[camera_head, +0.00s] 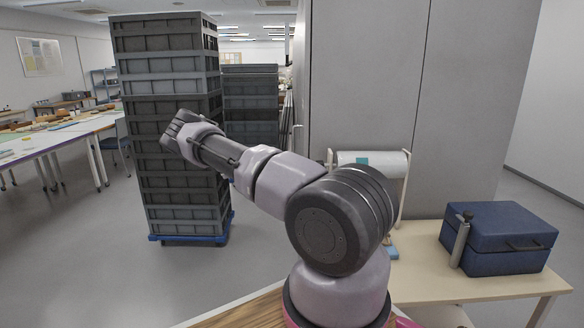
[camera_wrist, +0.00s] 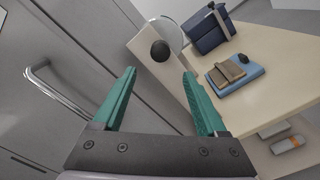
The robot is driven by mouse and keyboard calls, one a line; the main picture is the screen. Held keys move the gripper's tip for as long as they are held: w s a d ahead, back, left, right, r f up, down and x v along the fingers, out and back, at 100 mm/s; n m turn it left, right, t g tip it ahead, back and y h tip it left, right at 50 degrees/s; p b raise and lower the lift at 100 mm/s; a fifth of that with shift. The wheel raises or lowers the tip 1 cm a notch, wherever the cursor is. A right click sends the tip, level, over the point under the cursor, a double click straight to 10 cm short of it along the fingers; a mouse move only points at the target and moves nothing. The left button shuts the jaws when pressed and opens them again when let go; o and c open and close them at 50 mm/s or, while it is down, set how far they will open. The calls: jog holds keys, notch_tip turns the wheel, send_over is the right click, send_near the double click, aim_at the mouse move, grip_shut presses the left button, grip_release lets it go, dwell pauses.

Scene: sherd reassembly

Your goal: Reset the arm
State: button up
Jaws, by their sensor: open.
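My gripper (camera_wrist: 165,105) shows in the wrist view with two green fingers spread wide apart and nothing between them. It is open and empty, in the air. In the head view my arm reaches up and to the left, in front of the stacked crates; the fingers cannot be made out there.
Tall stacks of grey crates (camera_head: 172,150) stand on a blue dolly (camera_head: 190,232). A grey cabinet (camera_head: 365,75) stands behind my arm. A side table (camera_head: 425,285) at right bears a blue case (camera_head: 498,237) and a paper roll (camera_head: 372,160). Open floor (camera_head: 90,270) lies at left.

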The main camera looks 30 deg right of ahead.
dwell(0.3)
jog(key=s+a+r+m+t+y, duration=0.3)
jog(key=s+a+r+t+y, duration=0.2)
jog(key=s+a+r+y, duration=0.45)
jog(key=s+a+r+m+t+y, duration=0.2)
jog(key=s+a+r+t+y, duration=0.4)
jog(key=r, duration=0.6)
jog(key=s+a+r+m+t+y, duration=0.1)
jog(key=s+a+r+t, duration=0.1)
jog(key=s+a+r, duration=0.2)
jog(key=s+a+r+m+t+y, duration=0.1)
jog(key=s+a+r+t, duration=0.2)
jog(key=s+a, duration=0.6)
jog(key=s+r, duration=0.1)
jog(key=s, duration=0.3)
jog(key=shift+s+a+r, duration=0.2)
jog(key=shift+a+r, duration=0.05)
jog(key=shift+a, duration=0.15)
